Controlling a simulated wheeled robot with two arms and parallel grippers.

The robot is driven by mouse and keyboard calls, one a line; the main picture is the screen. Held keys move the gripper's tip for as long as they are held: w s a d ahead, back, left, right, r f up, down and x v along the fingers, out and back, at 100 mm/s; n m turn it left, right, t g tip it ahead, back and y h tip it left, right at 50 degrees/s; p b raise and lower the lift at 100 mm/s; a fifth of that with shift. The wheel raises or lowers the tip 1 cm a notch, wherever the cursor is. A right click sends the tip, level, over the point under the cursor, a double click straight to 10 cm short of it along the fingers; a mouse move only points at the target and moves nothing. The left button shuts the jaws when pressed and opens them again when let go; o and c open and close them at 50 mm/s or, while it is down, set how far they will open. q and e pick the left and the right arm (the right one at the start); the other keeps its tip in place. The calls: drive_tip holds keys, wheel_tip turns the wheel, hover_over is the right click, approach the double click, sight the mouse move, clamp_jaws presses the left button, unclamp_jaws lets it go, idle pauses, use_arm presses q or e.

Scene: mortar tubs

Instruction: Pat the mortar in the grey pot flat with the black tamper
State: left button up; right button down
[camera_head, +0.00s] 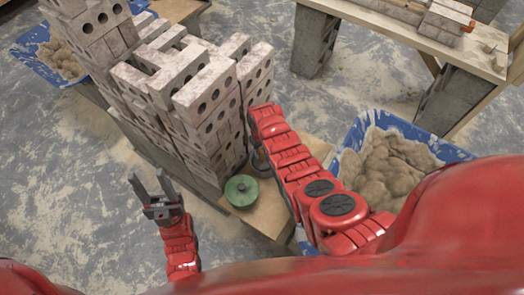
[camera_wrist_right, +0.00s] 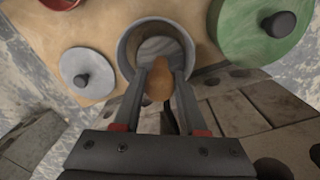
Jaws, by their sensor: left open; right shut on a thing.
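The grey pot (camera_wrist_right: 127,45) stands on a wooden board in the right wrist view, with a greyish, streaked surface inside it. My right gripper (camera_wrist_right: 165,73) is shut on the orange-brown handle of the tamper (camera_wrist_right: 159,85) over the pot's near side. A dark part shows below the handle between the fingers. The tamper's working face is hidden, so I cannot tell whether it touches the mortar. In the head view the right arm covers most of this area. My left gripper (camera_head: 148,178) is open and empty, above the floor left of the board.
A green lid (camera_wrist_right: 240,30) and a grey lid (camera_wrist_right: 87,72), both with black knobs, flank the pot. A red vessel is partly seen at the wrist view's top left. A brick stack (camera_head: 190,90) rises close beside the board. A blue tub (camera_head: 352,130) of mortar stands right.

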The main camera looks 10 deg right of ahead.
drive_tip(key=shift+s+d+p, duration=0.15)
drive_tip(key=shift+s+p, duration=0.35)
drive_tip(key=shift+s, duration=0.05)
drive_tip(key=shift+f, duration=0.1)
drive_tip(key=shift+f+b, duration=0.7)
drive_tip(key=shift+b, duration=0.1)
drive_tip(key=shift+r+p, duration=0.75)
drive_tip(key=shift+r, duration=0.1)
